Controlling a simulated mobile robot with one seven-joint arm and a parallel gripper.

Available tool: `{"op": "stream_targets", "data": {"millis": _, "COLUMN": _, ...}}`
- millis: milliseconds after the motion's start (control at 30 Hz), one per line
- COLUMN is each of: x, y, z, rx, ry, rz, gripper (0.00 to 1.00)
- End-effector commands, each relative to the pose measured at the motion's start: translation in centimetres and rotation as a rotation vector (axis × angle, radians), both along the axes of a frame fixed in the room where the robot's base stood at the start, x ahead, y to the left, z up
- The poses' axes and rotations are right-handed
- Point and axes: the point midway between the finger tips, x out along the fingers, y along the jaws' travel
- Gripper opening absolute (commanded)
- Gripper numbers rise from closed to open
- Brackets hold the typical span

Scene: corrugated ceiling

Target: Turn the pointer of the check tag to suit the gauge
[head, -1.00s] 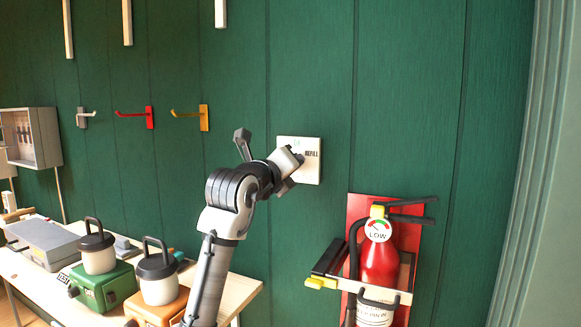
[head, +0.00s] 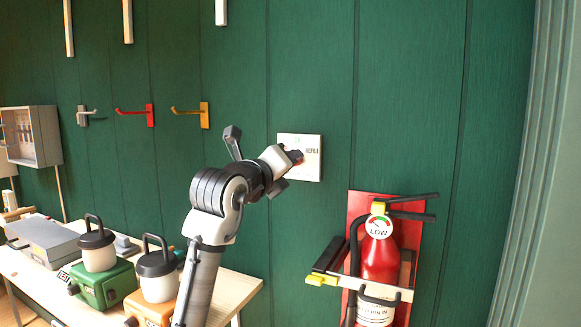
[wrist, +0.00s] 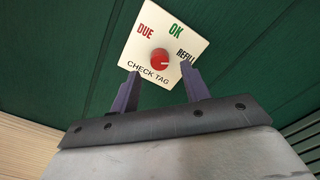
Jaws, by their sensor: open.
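The check tag (head: 312,170) is a white square plate on the green wall; it also shows in the wrist view (wrist: 190,38), marked DUE, OK and REFILL. Its red round knob (wrist: 159,57) has a pale pointer line that seems to aim toward REFILL. My gripper (wrist: 160,84) is open, its two dark fingers apart below the knob in the picture, with nothing between the tips. In the head view the arm end partly covers the tag's left side. The gauge (head: 378,227) on the red extinguisher (head: 379,262) shows LOW; its needle is too small to read surely.
The extinguisher hangs on a red backboard (head: 357,207) with a bracket, right of and below the tag. A table (head: 230,290) at left holds green and orange boxes, lidded canisters and a grey case. Coloured hooks (head: 190,114) project from the wall. Wall around the tag is clear.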

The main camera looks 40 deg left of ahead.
Motion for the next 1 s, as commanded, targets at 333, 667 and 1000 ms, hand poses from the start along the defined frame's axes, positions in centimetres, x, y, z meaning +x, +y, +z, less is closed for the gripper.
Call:
{"op": "stream_targets", "data": {"millis": 333, "x": -7.6, "y": -1.8, "z": -0.2, "rx": 0.0, "ry": 0.0, "rz": 0.001, "gripper": 0.46}}
{"op": "stream_targets", "data": {"millis": 667, "x": -10.3, "y": -2.5, "z": -0.1, "rx": 0.0, "ry": 0.002, "rz": -0.001, "gripper": 0.46}}
{"op": "stream_targets", "data": {"millis": 1000, "x": -10.3, "y": -2.5, "z": -0.1, "rx": -0.001, "ry": 0.002, "rz": -0.001, "gripper": 0.46}}
